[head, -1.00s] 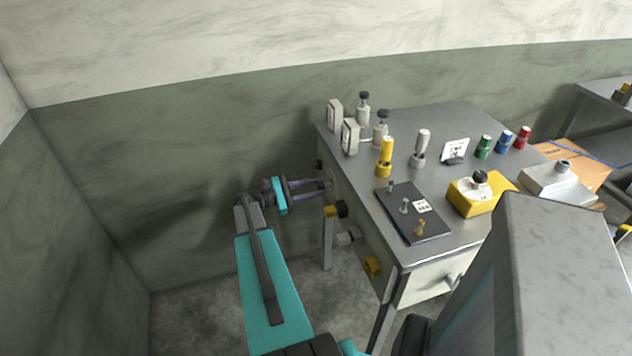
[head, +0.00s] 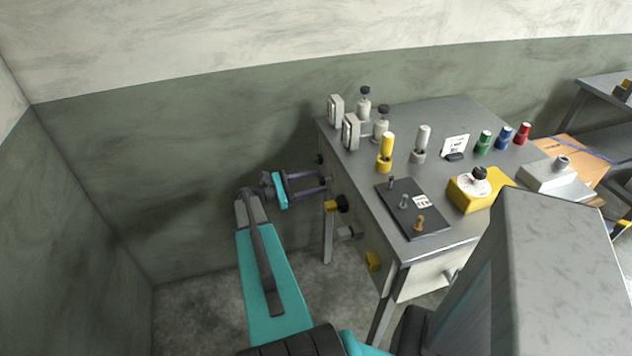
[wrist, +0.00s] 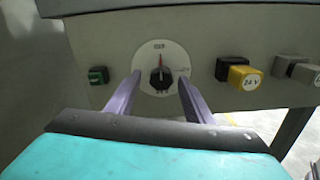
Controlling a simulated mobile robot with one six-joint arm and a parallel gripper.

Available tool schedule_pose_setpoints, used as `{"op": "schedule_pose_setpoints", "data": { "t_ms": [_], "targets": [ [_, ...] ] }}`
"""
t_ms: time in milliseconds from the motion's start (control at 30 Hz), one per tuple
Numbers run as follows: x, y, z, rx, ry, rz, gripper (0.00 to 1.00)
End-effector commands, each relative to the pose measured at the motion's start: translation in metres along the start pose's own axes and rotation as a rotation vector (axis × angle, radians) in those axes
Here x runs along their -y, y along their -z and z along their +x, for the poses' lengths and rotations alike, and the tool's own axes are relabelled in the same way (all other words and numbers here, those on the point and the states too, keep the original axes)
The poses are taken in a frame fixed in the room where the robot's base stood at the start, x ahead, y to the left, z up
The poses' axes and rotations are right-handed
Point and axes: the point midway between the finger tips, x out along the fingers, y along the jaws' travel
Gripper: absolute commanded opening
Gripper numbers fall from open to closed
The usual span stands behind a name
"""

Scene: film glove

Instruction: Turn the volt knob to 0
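The volt knob (wrist: 160,79) is a black knob with a red pointer line on a round white dial (wrist: 177,60) with small print, set in the bench's side panel. Its pointer stands about straight up in the wrist view; the print is too small to read. My gripper (wrist: 158,88) is open, with its two purple fingers on either side of the knob. I cannot tell if the fingers touch it. In the head view my gripper (head: 325,184) points at the side of the bench, and the knob is hard to make out there.
A green button (wrist: 98,75) is left of the dial. The metal bench (head: 455,120) carries bottles, handles, a black board (head: 425,228) and a yellow box (head: 480,195).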

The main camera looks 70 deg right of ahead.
Motion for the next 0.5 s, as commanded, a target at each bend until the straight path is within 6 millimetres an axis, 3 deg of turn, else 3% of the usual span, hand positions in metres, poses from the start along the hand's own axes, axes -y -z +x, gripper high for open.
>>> {"op": "schedule_pose_setpoints", "data": {
  "t_ms": [267, 500],
  "targets": [
    [0.001, 0.0, -0.001, 0.001, 0.002, 0.001, 0.48],
    [0.001, 0.0, -0.018, 0.001, 0.002, 0.001, 0.48]
  ]
}}
